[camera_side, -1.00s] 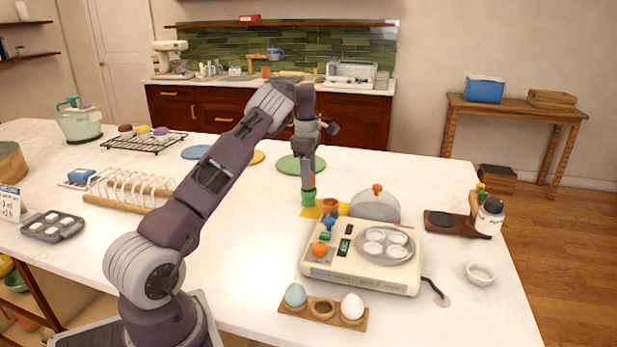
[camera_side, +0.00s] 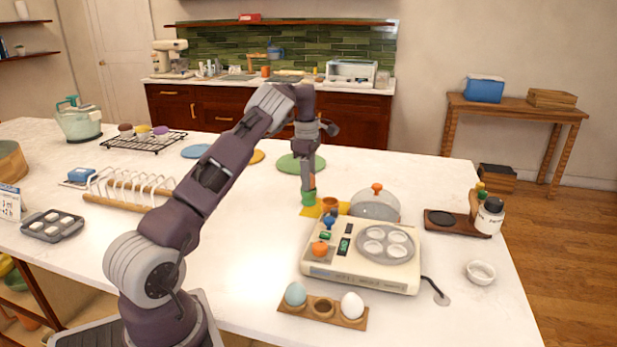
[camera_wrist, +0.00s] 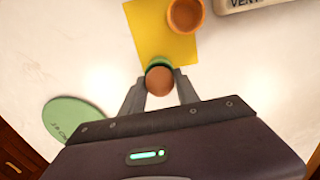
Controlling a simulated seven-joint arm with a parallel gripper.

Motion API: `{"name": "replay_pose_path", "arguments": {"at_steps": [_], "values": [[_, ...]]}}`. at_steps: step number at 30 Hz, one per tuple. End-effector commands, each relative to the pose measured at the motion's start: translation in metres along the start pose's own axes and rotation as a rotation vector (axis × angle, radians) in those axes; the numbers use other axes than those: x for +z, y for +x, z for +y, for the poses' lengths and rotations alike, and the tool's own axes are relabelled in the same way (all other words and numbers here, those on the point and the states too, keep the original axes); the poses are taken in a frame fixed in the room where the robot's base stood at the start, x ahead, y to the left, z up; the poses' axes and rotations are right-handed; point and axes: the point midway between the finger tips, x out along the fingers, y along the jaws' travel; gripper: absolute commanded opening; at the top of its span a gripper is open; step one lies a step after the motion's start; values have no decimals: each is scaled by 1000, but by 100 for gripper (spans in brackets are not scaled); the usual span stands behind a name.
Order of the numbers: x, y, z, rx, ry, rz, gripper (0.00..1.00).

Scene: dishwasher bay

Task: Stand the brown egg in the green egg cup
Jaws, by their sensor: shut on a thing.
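The brown egg (camera_wrist: 159,81) is between the two fingers of my gripper (camera_wrist: 159,88) in the wrist view, and the gripper is shut on it. The green egg cup (camera_wrist: 157,63) shows just beyond the egg, mostly covered by it. In the side view the green egg cup (camera_side: 309,199) stands at the left edge of the yellow mat (camera_side: 312,211). My gripper (camera_side: 308,182) is directly above the cup there, with a little of the brown egg showing between them. I cannot tell whether the egg touches the cup.
An orange cup (camera_wrist: 186,15) stands on the yellow mat, close to the green cup. The cream egg cooker (camera_side: 360,272) and its clear dome (camera_side: 375,207) are to the right. A wooden holder (camera_side: 323,308) with two eggs is in front.

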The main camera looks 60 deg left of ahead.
Motion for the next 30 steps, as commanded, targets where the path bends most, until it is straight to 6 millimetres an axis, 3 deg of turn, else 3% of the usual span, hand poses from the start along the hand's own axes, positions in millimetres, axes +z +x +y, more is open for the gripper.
{"name": "replay_pose_path", "arguments": {"at_steps": [21, 22, 25, 30], "values": [[0, 6, 0, 0, 0, 0, 27], [0, 6, 0, 0, 0, 0, 43], [0, 6, 0, 1, 0, 0, 62], [0, 6, 0, 1, 0, 0, 62]]}}
